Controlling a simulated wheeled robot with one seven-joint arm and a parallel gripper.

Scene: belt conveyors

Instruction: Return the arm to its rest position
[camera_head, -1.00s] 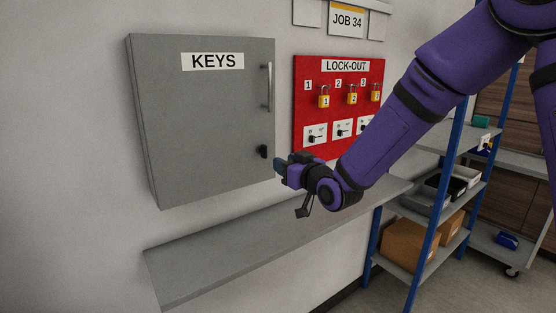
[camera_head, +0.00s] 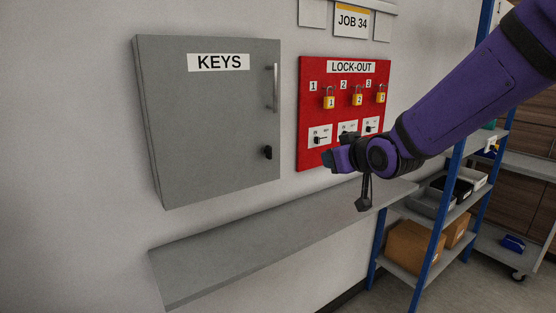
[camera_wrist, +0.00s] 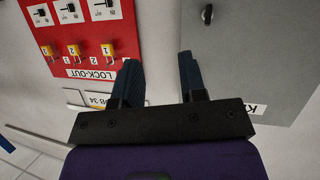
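My purple arm reaches in from the right in the head view. My gripper (camera_head: 330,158) is in front of the lower part of the red lock-out board (camera_head: 341,80), apart from it. In the wrist view, my gripper (camera_wrist: 160,78) has its two dark blue fingers spread with nothing between them. Only blank wall shows between the fingers there. The grey keys cabinet (camera_head: 215,120) is closed, to the left of my gripper.
Yellow padlocks (camera_head: 329,98) hang on the board above several switch plates. A grey wall shelf (camera_head: 250,246) runs below the cabinet and board. A blue-post rack (camera_head: 431,255) with boxes and trays stands at the right.

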